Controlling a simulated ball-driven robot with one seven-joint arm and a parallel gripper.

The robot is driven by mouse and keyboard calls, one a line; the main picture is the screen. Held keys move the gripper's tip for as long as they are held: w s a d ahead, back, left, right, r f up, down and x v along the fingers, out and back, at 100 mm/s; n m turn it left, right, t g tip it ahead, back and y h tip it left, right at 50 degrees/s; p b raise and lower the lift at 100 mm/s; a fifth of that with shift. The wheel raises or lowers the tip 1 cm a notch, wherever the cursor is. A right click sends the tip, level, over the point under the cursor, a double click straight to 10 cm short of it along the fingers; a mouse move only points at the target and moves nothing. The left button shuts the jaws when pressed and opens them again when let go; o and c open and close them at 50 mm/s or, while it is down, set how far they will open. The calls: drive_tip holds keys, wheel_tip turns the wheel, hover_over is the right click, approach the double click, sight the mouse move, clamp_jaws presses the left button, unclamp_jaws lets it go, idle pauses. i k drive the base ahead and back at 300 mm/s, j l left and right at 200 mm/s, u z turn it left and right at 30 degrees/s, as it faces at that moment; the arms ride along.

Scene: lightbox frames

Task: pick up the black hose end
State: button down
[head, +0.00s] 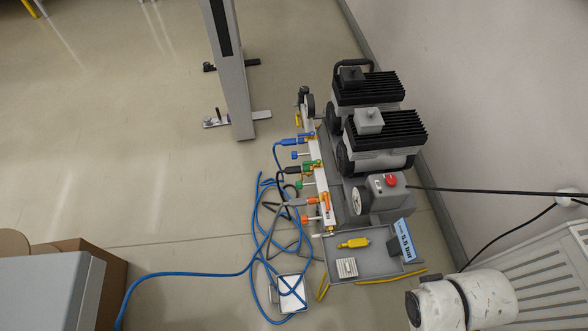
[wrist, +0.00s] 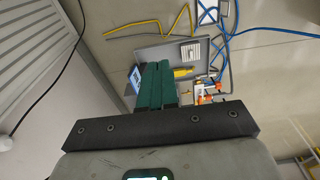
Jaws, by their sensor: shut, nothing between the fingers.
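Several hose couplings sit on a rail at the left side of the compressor (head: 380,130) in the head view. The black hose end is not clearly seen in the wrist view.
Blue and grey hoses (head: 259,222) lie tangled on the floor, left of the compressor. A grey tray (head: 350,268) carries a yellow tool (head: 354,243) and a blue pressure sign (head: 405,236). A radiator (head: 545,275) and wall bound the right. Open floor lies left.

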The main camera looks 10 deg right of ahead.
sight(296, 169)
drive_tip(key=i+l+u, duration=0.1)
drive_tip(key=i+u, duration=0.15)
drive_tip(key=i, duration=0.2)
drive_tip(key=i+l+u, duration=0.25)
drive_tip(key=i, duration=0.25)
drive_tip(key=i+l+u, duration=0.25)
drive_tip(key=i, duration=0.2)
